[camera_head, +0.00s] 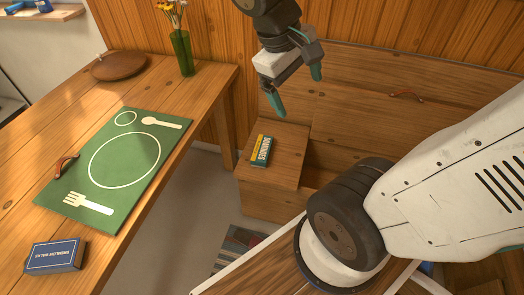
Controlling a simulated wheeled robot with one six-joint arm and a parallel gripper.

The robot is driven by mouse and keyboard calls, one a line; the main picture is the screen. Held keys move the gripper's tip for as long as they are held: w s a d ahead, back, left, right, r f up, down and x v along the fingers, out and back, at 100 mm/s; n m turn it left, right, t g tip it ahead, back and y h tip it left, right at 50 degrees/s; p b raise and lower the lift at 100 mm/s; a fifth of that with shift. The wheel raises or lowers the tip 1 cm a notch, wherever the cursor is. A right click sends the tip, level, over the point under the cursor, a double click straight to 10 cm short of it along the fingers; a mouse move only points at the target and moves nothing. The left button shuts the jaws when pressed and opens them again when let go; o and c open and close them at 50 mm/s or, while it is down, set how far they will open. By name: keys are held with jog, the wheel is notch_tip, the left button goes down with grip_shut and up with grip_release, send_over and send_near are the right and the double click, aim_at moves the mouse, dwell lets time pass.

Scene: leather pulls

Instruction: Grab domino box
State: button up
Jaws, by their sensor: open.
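The domino box (261,151) is a small green and yellow box with white lettering that appears to read "DOMINOES". It lies on a low wooden bench section by the plank wall. My gripper (299,90) has two teal fingertips spread apart with nothing between them. It hangs in the air above and a little right of the box in the picture, clear of it. The box's top is fully visible.
A wooden table (100,82) at left holds a green place mat (110,165), a blue box (55,255), a brown flat round item (119,65) and a green vase (183,53) with flowers. A bench (400,125) with a leather pull (406,95) runs along the wall.

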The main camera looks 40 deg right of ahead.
jog(key=w+d+f+n+g+h, duration=0.2)
jog(key=w+d+f+n+h, duration=0.4)
jog(key=w+d, duration=0.45)
jog(key=n+t+h, duration=0.3)
jog(key=n+t, duration=0.8)
jog(key=n, duration=0.5)
send_over(262, 148)
jog(key=s+a, duration=0.4)
notch_tip(262, 148, down, 38)
jog(key=a+f+n+y, duration=0.1)
jog(key=f, duration=0.2)
jog(key=s+a+f+n+t+y, duration=0.1)
jog(key=f, duration=0.2)
jog(key=s+f, duration=0.1)
jog(key=f, duration=0.3)
jog(key=shift+s+a+n+y, duration=0.1)
jog(key=shift+a+n+y, duration=0.3)
jog(key=shift+d+f, duration=0.1)
jog(key=shift+f, duration=0.2)
jog(key=x, duration=0.5)
jog(key=r+x, duration=0.1)
jog(key=x, duration=0.1)
jog(key=shift+w+d+f, duration=0.1)
jog(key=shift+w+d, duration=0.05)
jog(key=shift+w, duration=0.25)
